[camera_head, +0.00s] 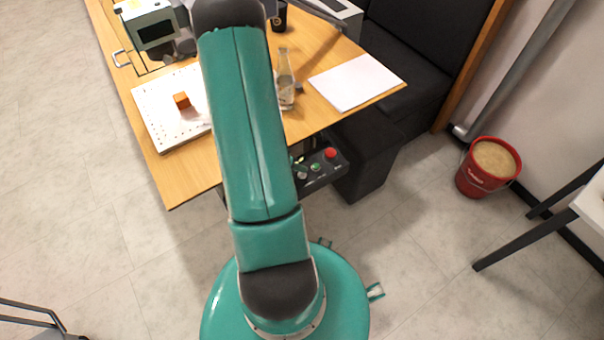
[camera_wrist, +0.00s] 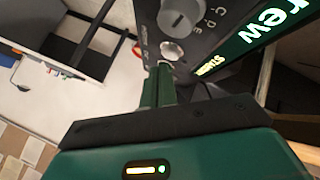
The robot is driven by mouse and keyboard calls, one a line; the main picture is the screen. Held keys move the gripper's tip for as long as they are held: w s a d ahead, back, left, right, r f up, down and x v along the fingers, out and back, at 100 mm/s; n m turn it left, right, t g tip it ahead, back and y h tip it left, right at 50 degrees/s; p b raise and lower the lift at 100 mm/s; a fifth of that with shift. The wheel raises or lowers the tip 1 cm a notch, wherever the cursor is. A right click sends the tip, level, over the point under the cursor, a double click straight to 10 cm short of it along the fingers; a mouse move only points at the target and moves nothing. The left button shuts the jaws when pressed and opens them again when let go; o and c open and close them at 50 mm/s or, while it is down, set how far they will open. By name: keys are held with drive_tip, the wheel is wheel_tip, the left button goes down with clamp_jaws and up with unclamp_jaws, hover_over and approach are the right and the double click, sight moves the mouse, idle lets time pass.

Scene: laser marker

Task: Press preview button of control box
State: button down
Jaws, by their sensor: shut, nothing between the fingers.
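The control box (camera_head: 322,170) is a dark panel at the table's front edge in the head view, partly hidden by my arm. It carries a red button (camera_head: 330,153), a green button (camera_head: 316,167) and a pale round control. In the wrist view a dark panel (camera_wrist: 215,35) fills the upper right, with a grey knob (camera_wrist: 182,17), a round silver button (camera_wrist: 172,50) and lit lettering partly cut off. My gripper (camera_wrist: 163,72) is shut and empty, its tips just below the silver button. I cannot tell whether they touch it. My gripper is hidden in the head view.
A dark bench (camera_head: 405,75) stands right. A red bucket (camera_head: 480,178) stands on the floor.

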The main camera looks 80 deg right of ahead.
sight(299, 176)
drive_tip(key=shift+f, duration=0.1)
idle(0.4)
drive_tip(key=shift+f, duration=0.35)
drive_tip(key=shift+f, duration=0.2)
idle(0.4)
drive_tip(key=shift+r, duration=0.65)
wheel_tip(299, 176, up, 6)
idle(0.6)
idle(0.4)
